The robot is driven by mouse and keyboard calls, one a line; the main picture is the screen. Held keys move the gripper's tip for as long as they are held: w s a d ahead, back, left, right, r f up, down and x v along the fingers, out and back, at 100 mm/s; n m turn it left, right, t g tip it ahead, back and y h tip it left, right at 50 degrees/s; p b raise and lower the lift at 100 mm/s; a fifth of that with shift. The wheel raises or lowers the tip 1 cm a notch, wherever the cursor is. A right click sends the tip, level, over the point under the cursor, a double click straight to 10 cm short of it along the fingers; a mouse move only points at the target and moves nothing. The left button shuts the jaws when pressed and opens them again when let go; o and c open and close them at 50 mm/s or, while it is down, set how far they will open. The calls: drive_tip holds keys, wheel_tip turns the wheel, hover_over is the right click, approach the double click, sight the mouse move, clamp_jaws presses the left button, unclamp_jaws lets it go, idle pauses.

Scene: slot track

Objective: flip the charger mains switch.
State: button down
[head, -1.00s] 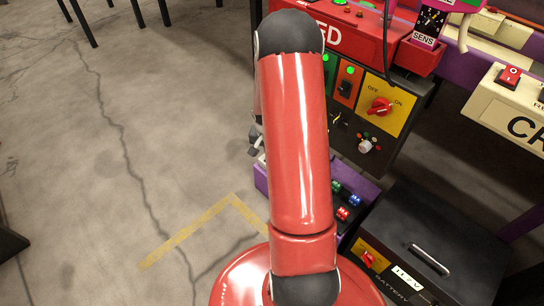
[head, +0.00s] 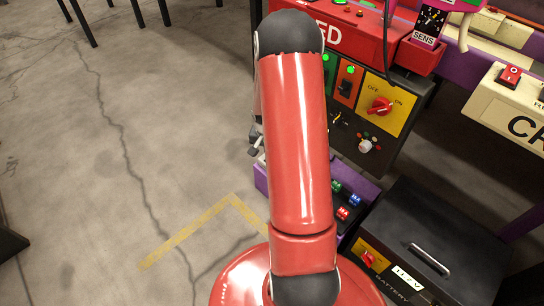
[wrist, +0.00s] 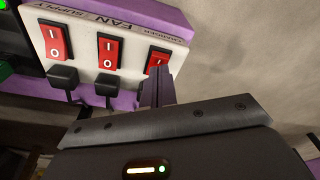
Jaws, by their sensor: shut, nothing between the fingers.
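In the wrist view a white panel carries three red rocker switches marked I and O. The right one, under the label CHARGER, is the charger switch (wrist: 158,57); its lower part is hidden by my fingertips. My gripper (wrist: 157,84) is shut and empty, its tips right at the lower part of this switch; I cannot tell whether they touch it. Which way the rocker is tilted is unclear. In the head view my arm hides the panel and most of my gripper.
The fan switch (wrist: 108,51) is in the middle and the supply switch (wrist: 54,41) at left. Black plugs (wrist: 107,86) stick out below them. In the head view a black battery box (head: 440,245) stands at right; open floor (head: 80,170) lies at left.

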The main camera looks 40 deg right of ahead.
drive_tip(key=shift+f+b, duration=0.7)
drive_tip(key=shift+f, duration=0.2)
drive_tip(key=shift+r, duration=0.1)
drive_tip(key=shift+r+p, duration=2.5)
drive_tip(key=shift+r, duration=1.05)
